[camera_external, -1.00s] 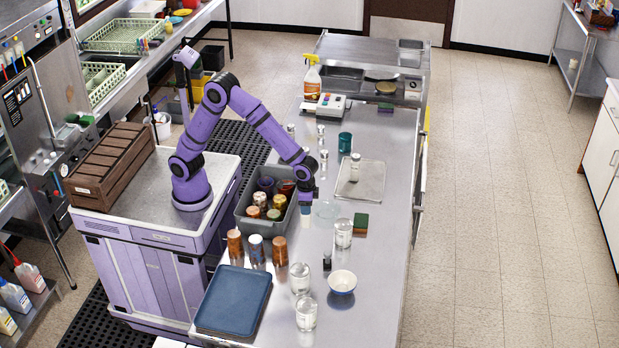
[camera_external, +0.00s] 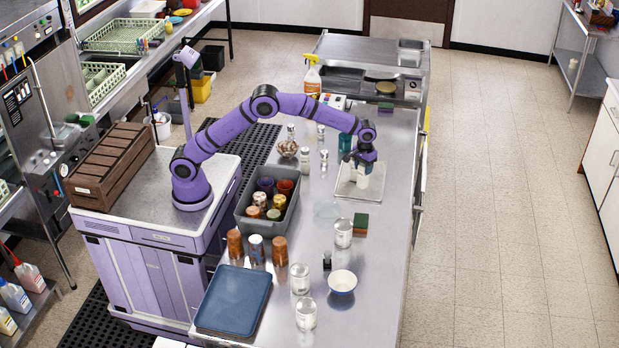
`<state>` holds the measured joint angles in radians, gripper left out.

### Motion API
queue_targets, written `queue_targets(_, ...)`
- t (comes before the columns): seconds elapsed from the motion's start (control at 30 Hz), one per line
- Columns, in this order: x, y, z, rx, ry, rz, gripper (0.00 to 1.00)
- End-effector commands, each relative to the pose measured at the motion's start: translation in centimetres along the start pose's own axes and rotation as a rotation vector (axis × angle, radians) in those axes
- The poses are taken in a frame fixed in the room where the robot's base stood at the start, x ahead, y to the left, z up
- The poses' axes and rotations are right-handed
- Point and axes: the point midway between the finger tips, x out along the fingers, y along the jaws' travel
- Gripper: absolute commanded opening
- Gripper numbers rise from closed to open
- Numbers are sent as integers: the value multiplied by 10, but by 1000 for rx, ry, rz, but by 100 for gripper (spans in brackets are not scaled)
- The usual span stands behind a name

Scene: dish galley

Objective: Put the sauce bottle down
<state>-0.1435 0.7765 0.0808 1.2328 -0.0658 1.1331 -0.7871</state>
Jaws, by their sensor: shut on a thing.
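My gripper (camera_external: 363,163) is shut on a small pale bottle, taken to be the sauce bottle (camera_external: 363,181), and points down over the grey square board (camera_external: 345,194) on the steel counter. The bottle is small in the picture and its upper part is hidden by my gripper. It looks upright. I cannot tell whether its bottom touches the board or hangs just above it. A small jar with a light top on the board is largely covered by my gripper.
A teal cup (camera_external: 345,142) stands just behind the board. A clear flat dish (camera_external: 327,210), a green-brown sponge (camera_external: 361,223) and a glass jar (camera_external: 343,233) are in front. A grey bin (camera_external: 249,221) of cups stands left. The counter's right edge is near.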

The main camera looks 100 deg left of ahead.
Motion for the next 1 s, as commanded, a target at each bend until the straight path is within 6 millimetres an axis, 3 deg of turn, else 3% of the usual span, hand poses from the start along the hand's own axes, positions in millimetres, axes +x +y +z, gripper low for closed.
queue_targets(0.03, 2, -9, -26, -61, 1, 0, 16)
queue_targets(0.2, 3, -42, -98, -253, 3, 0, 16)
queue_targets(0.4, 5, -77, -155, -421, 3, 1, 16)
queue_targets(0.7, 8, -115, -200, -564, 3, 0, 16)
queue_targets(1.0, 52, -113, -197, -556, 2, -2, 16)
